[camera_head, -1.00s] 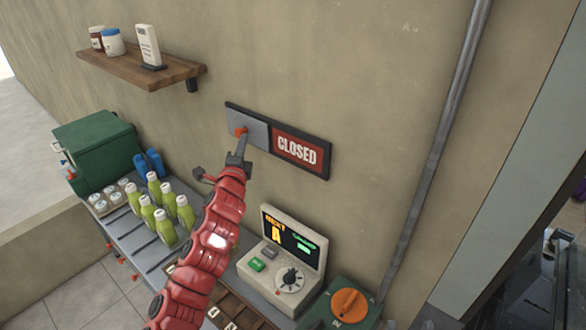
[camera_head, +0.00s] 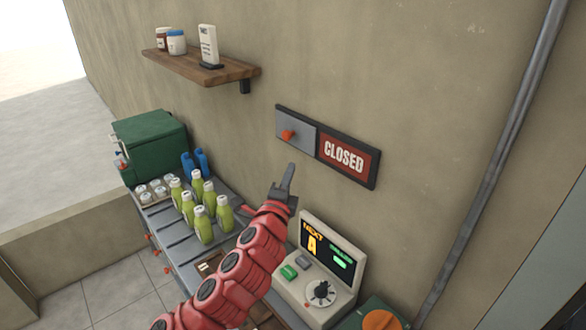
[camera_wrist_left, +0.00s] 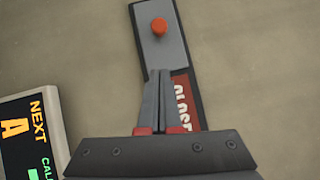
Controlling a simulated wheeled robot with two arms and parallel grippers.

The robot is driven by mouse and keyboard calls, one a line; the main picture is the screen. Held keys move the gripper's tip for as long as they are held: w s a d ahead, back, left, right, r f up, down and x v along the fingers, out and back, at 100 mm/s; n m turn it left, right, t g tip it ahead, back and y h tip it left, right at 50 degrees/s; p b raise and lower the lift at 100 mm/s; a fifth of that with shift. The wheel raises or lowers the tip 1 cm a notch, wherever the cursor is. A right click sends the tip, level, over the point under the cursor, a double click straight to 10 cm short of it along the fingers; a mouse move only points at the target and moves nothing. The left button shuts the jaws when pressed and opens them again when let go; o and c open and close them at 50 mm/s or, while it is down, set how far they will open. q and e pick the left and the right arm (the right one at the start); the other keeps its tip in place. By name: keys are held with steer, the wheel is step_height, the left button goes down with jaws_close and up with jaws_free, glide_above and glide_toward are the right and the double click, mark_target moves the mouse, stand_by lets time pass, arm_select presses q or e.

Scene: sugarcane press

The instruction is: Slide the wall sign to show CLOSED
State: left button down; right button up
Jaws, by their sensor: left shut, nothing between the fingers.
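The wall sign (camera_head: 344,156) shows the word CLOSED in white on red on its right half. Its grey sliding cover (camera_head: 298,130) sits over the left half and carries an orange knob (camera_head: 288,134). My left gripper (camera_head: 290,168) is shut and empty, below the sign and apart from the knob. In the left wrist view the shut fingers (camera_wrist_left: 160,72) point toward the grey cover (camera_wrist_left: 162,50) and knob (camera_wrist_left: 159,26), and hide part of the red CLOSED panel (camera_wrist_left: 183,100). My right gripper is not in view.
A control box with a screen and dial (camera_head: 326,262) stands below the sign. Several green bottles (camera_head: 203,222) stand on the counter, left of my arm. A wooden shelf (camera_head: 215,70) is on the wall at upper left. A grey pipe (camera_head: 497,150) runs down the wall at right.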

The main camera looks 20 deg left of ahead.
arm_select(q)
steer(key=shift+s+d+f, duration=0.1)
steer(key=shift+s+d, duration=0.05)
steer(key=shift+s, duration=1.05)
